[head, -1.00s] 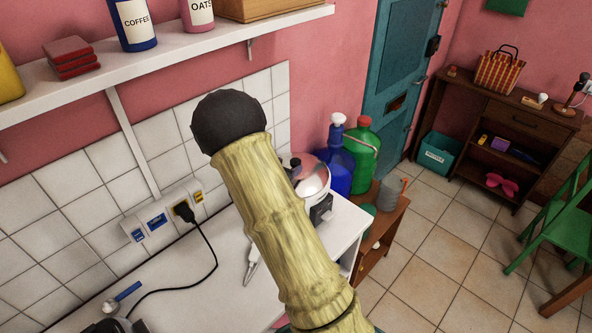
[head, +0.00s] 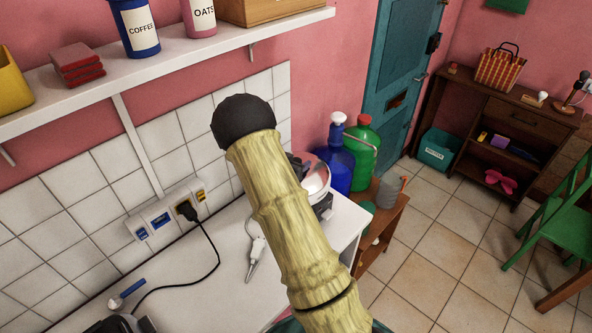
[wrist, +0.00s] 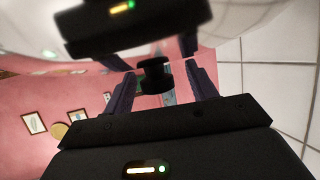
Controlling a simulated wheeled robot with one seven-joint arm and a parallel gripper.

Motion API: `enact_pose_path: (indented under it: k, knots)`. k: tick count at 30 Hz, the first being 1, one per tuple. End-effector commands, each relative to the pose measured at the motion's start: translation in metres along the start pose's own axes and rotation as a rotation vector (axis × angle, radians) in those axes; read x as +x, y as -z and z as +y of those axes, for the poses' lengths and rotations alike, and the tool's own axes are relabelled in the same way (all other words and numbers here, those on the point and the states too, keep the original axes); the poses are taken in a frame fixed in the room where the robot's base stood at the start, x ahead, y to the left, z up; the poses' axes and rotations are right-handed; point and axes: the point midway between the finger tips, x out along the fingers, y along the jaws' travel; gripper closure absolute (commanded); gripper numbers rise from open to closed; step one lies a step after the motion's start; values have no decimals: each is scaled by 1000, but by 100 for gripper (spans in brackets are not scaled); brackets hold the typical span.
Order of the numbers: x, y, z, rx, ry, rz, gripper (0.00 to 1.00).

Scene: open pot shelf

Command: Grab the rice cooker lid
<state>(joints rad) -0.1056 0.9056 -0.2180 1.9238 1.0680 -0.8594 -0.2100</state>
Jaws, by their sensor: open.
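The rice cooker (head: 326,204) stands at the right end of the white counter, mostly hidden behind my arm in the head view. Its shiny lid (head: 318,178) shows only in part there. In the wrist view the mirror-like lid (wrist: 235,15) fills the top and reflects my gripper. The lid's black knob (wrist: 153,82) shows between the two fingers of my gripper (wrist: 160,73). The gripper is open, with a finger on each side of the knob. I cannot tell whether either finger touches it. My gripper is hidden in the head view.
A blue bottle (head: 336,168) and a green bottle (head: 361,155) stand behind the cooker. A shelf (head: 200,60) with canisters hangs above.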

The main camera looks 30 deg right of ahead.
Motion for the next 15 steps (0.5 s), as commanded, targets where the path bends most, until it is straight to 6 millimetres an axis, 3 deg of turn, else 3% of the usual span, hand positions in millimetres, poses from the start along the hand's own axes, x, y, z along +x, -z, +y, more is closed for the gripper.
enact_pose_path:
  k: [11,15]
  knots:
    - [1,1,2,2,-4,0,43]
    - [1,0,2,2,-4,0,70]
